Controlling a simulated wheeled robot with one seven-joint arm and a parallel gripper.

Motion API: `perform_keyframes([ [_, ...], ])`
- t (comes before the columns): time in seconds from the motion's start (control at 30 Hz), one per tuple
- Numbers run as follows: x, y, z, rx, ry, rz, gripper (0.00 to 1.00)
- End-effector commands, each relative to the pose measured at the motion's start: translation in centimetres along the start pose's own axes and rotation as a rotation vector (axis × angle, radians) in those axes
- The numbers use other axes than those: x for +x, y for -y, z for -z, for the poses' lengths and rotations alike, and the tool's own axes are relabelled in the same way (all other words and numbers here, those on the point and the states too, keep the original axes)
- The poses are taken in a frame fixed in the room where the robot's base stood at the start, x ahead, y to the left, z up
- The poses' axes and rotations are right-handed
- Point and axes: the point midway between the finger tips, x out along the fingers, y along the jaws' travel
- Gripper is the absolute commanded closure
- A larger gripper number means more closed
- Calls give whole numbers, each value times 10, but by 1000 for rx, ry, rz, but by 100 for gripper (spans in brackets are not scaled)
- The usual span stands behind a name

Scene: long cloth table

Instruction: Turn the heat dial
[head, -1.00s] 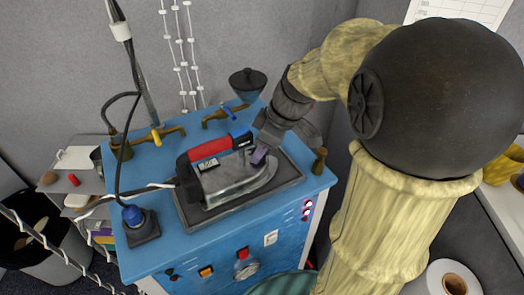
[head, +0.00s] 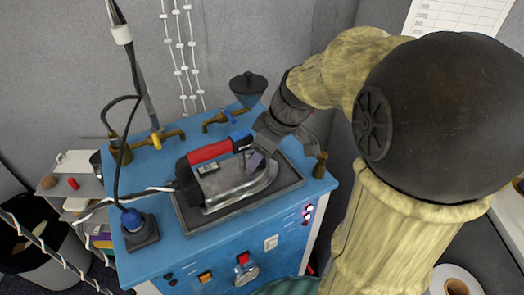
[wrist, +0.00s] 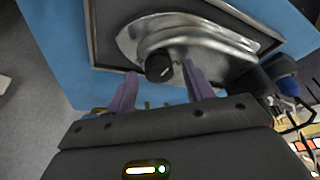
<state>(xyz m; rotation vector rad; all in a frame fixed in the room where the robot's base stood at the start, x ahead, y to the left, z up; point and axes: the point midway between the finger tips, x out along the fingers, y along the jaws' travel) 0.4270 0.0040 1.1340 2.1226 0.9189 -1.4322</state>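A steam iron with a metal body (head: 218,186) and a red handle (head: 209,152) rests on a dark tray (head: 193,220) on top of a blue cabinet. Its metal body (wrist: 215,45) fills the upper part of the wrist view. A round black dial (wrist: 158,69) shows on it there; I cannot make the dial out in the head view. My gripper (head: 257,160) is at the iron's right part, beyond the handle. In the wrist view my gripper (wrist: 160,72) is open, with its two purple-grey fingers on either side of the dial and gaps showing.
The blue cabinet (head: 205,258) has a knob and switches on its front. Brass taps (head: 160,140) and a dark funnel (head: 247,85) stand along its back. A blue-and-black cord fitting (head: 133,218) is at the left. A small brass post (head: 320,165) is close on the right.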

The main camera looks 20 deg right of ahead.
Motion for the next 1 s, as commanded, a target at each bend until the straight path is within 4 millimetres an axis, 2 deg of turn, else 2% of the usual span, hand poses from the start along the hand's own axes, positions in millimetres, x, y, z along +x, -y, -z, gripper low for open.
perform_keyframes([
  [0.23,-4,-1,0,0,-1,-2,47],
  [0.37,-17,-1,1,0,-2,-4,47],
  [1.0,-142,-1,0,-1,-2,-5,47],
])
